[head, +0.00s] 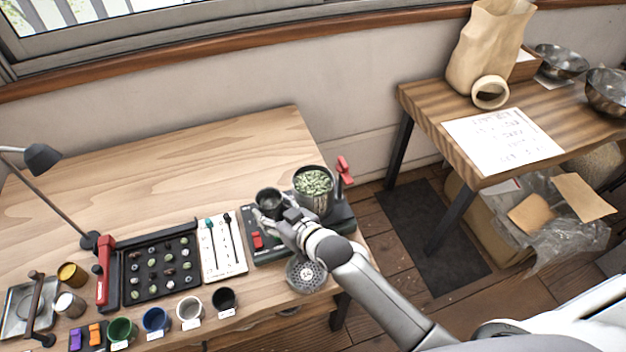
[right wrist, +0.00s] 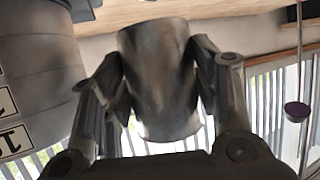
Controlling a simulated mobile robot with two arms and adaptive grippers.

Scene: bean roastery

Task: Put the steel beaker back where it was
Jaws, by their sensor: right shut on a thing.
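My right gripper (head: 268,213) is shut on the steel beaker (head: 269,198). In the right wrist view the beaker (right wrist: 158,80) is a plain, shiny cylinder between the two fingers of the gripper (right wrist: 160,85). In the head view it looks dark inside and roughly upright, over the left part of a dark device (head: 343,222) with a red button. I cannot tell whether its base touches anything. A steel pot (head: 313,203) of green beans stands on the device, just right of the beaker. My left gripper is not in view.
Left of the device lie a white card with small tools (head: 224,262) and a black sample tray (head: 150,291). Several coloured cups, including a blue one (head: 155,319), line the front edge. A round perforated disc (head: 306,274) is near my forearm. The table's back (head: 200,150) is clear.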

